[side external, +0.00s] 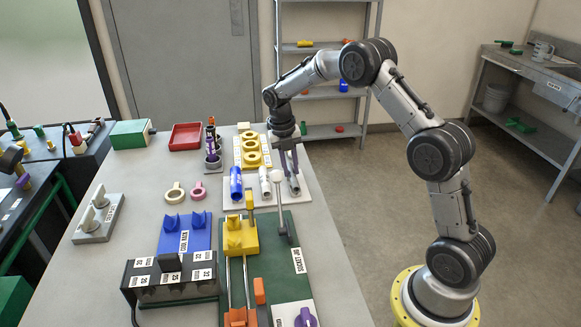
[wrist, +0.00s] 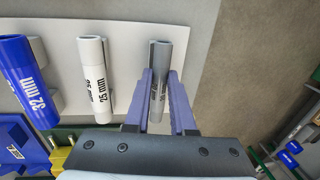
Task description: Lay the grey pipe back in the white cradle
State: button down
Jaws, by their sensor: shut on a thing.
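The grey pipe (wrist: 159,62) is between the two purple fingers of my gripper (wrist: 160,78), which is shut on it. In the side external view, the grey pipe (side external: 295,185) is at the right end of the white cradle board (side external: 233,206), below my gripper (side external: 289,172). The board's bare white surface (wrist: 72,32) shows in the wrist view. The grey pipe lines up roughly with the other pipes there. I cannot tell whether it touches the board or is held just above it.
A white 25 mm pipe (wrist: 95,72) and a blue 32 mm pipe (wrist: 27,78) lie left of the grey pipe. A green socket jig (side external: 285,265) with a yellow clamp (side external: 240,238) stands in front. The table's right edge is close by.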

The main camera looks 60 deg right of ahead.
jog(key=shift+s+f, duration=0.2)
jog(key=shift+f, duration=0.45)
jog(key=c, duration=0.7)
grip_release()
jog(key=shift+a, duration=0.1)
jog(key=shift+r, duration=0.1)
jog(key=r, duration=0.5)
jog(key=w+r, duration=0.1)
jog(key=r, duration=0.4)
jog(key=a+r, duration=0.1)
jog(key=r, duration=0.3)
jog(key=shift+w+a+r, duration=0.1)
jog(key=shift+w+r, duration=0.25)
jog(key=shift+r, duration=0.05)
jog(key=shift+a, duration=0.1)
